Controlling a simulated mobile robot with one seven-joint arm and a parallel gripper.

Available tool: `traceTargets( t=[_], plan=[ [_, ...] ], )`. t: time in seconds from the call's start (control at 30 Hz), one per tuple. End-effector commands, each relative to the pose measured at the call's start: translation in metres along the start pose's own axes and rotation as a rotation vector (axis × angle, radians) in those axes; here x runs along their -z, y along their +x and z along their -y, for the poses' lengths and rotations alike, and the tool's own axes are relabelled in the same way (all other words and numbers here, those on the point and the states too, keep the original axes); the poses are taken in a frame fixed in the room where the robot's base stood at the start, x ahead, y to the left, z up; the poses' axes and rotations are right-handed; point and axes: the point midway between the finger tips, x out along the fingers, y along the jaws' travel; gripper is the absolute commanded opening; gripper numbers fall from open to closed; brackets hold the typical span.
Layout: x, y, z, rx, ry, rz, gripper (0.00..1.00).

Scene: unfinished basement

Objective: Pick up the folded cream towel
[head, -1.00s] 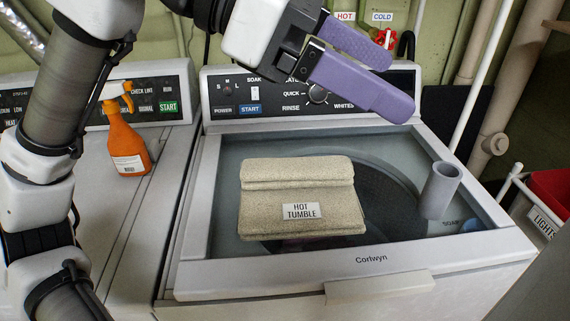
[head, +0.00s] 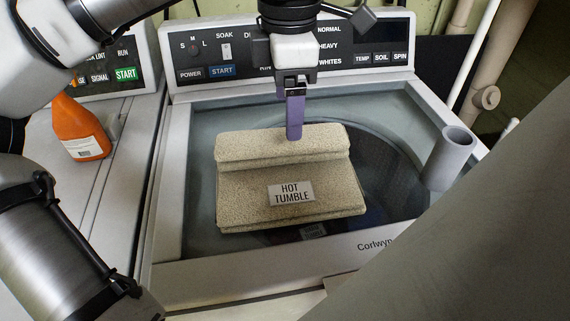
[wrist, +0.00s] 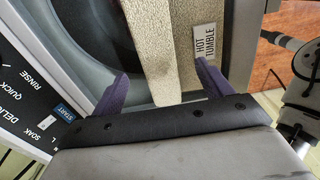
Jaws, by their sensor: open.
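The folded cream towel (head: 288,180) lies on the glass lid of the washer, with a thicker rolled fold at its back and a "HOT TUMBLE" label (head: 291,192) on its front part. My gripper (head: 294,137) points down at the towel's back fold, seen edge-on in the head view, so one finger hides the other. In the wrist view the two purple fingers of my gripper (wrist: 160,88) are apart, with the towel (wrist: 163,50) between and beyond them. I cannot tell whether the fingertips touch the cloth.
A grey cup-like cylinder (head: 450,157) stands at the right of the lid (head: 205,120). An orange spray bottle (head: 80,130) stands on the machine to the left. The washer's control panel (head: 215,55) rises behind the towel.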

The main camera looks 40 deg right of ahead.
Motion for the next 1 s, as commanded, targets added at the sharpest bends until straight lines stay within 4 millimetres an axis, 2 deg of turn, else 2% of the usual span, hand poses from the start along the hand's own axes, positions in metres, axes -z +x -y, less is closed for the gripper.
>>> traceTargets(
  t=[0.1,0.27,0.6,0.87,1.0],
  plan=[
    [0.0,0.014,0.0,0.0,0.0,0.0,0.78],
    [0.002,0.023,0.0,0.001,0.0,0.001,0.78],
    [0.008,0.067,-0.004,0.0,0.001,0.001,0.78],
    [0.007,0.07,-0.004,-0.001,0.001,0.002,0.78],
    [0.007,0.07,-0.004,-0.001,0.001,0.002,0.61]
  ],
)
